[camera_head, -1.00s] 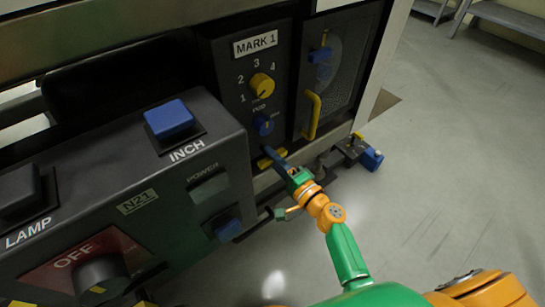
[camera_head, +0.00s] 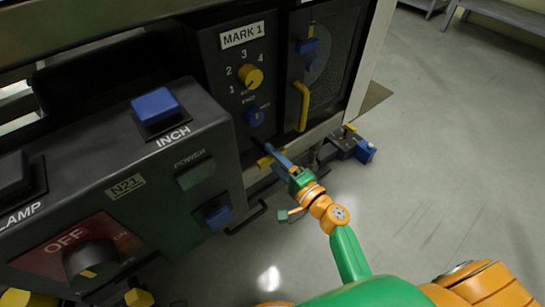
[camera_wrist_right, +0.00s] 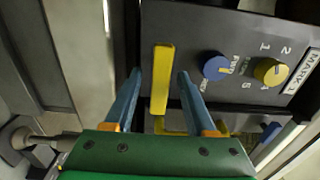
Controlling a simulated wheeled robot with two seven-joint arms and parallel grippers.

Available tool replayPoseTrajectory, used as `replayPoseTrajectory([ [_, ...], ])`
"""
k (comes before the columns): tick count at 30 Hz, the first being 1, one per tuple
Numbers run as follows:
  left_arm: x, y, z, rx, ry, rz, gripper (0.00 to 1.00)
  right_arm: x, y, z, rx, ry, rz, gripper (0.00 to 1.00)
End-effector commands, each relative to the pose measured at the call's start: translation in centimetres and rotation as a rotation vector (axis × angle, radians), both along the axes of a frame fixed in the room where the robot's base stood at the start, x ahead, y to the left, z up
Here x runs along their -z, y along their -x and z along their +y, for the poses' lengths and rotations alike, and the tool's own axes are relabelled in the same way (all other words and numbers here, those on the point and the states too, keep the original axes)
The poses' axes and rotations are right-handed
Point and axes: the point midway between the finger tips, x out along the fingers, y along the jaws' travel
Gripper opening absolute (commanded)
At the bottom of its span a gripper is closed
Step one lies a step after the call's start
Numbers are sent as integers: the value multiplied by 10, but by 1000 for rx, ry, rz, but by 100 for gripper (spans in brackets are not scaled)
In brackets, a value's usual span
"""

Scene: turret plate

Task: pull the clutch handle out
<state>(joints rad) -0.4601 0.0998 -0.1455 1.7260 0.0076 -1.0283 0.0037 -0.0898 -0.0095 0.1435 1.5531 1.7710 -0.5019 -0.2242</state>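A yellow bar handle (camera_head: 264,161) sits low on the dark MARK 1 panel, below the blue knob; I read no clutch label on it. In the right wrist view the yellow bar (camera_wrist_right: 162,80) lies between my right gripper's two blue fingers (camera_wrist_right: 159,75), with a gap on each side. My right gripper (camera_head: 275,157) is open at the panel's lower edge. In the head view its fingers partly cover the bar. I cannot tell how deep the bar lies between the fingertips. My left gripper is not in view.
A yellow door handle (camera_head: 302,105) stands close to the right gripper. A yellow knob (camera_head: 251,76) and a blue knob (camera_head: 254,117) are above the bar. The INCH console (camera_head: 110,190) juts out at left. The floor (camera_head: 450,150) at right is clear.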

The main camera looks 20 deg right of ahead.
Motion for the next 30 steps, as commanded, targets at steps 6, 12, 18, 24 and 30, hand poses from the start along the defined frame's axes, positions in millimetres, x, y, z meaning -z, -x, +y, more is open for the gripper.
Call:
replayPoseTrajectory([
  [6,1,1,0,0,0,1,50,0,0,0,-1,0,-1,55],
  [12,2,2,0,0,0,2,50,1,29,-10,1,1,3,55],
  [18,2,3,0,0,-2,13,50,1,62,-23,2,0,2,55],
  [24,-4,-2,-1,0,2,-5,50,0,67,-25,1,0,0,55],
  [30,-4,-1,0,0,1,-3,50,0,67,-24,1,0,0,55],
])
